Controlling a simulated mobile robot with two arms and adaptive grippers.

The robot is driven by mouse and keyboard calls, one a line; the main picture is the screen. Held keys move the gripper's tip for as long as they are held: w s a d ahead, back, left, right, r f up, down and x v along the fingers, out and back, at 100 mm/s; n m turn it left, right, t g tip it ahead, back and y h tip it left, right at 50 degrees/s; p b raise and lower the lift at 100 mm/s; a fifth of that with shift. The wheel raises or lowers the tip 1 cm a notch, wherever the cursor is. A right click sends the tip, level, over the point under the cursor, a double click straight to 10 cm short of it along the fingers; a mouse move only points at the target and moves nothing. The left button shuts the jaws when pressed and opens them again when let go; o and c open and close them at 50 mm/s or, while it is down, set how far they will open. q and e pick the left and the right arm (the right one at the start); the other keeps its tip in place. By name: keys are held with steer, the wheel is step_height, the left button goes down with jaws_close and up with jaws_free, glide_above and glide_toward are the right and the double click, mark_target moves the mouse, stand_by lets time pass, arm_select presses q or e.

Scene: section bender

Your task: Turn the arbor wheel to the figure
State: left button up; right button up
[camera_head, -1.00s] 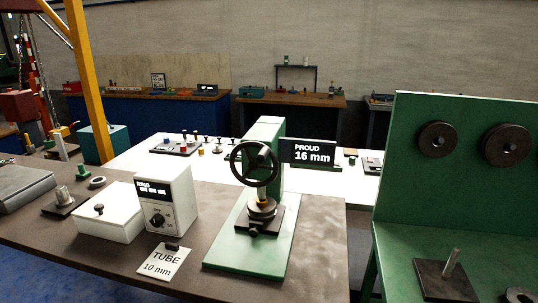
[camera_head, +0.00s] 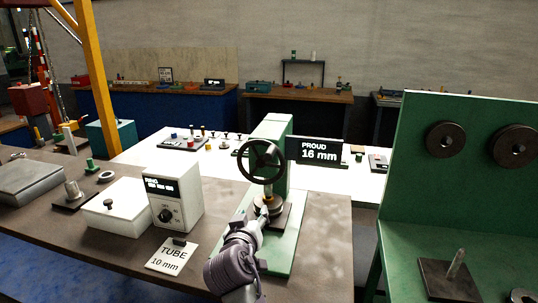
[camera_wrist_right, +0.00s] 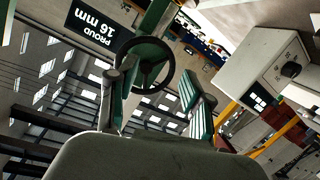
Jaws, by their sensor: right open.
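The dark arbor wheel (camera_head: 262,161) stands upright on the green press (camera_head: 271,127). The black display (camera_head: 319,151) beside it reads "PROUD 16 mm". A white card (camera_head: 172,254) in front reads "TUBE 10 mm". My right gripper (camera_head: 265,207) reaches up from below, just under the wheel and in front of the press's round holder. In the right wrist view the open fingers (camera_wrist_right: 160,88) stand apart, with the wheel (camera_wrist_right: 147,67) showing between and beyond them. Contact with the wheel cannot be told. The upside-down display (camera_wrist_right: 92,27) is at upper left. My left gripper is out of view.
A white ring meter box (camera_head: 175,198) and a lidded white box (camera_head: 113,207) stand left of the press. A green rack (camera_head: 455,190) with dark rollers stands at right. A white table (camera_head: 215,158) lies behind. The brown bench is bare right of the press.

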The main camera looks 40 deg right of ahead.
mark_target(268, 158)
step_height(268, 158, up, 10)
steer(key=d+m+h, duration=0.2)
steer(key=h, duration=0.1)
steer(key=p+x, duration=0.1)
steer(key=x, duration=0.3)
steer(key=p+x, duration=0.2)
steer(key=x, duration=0.2)
steer(key=p+x, duration=0.2)
steer(key=x, duration=0.2)
steer(key=shift+w, duration=0.5)
steer(key=shift+w+d+f+m+p, duration=0.15)
steer(key=shift+w+d+m+p, duration=0.15)
steer(key=shift+w+d+p, duration=0.05)
jaws_close()
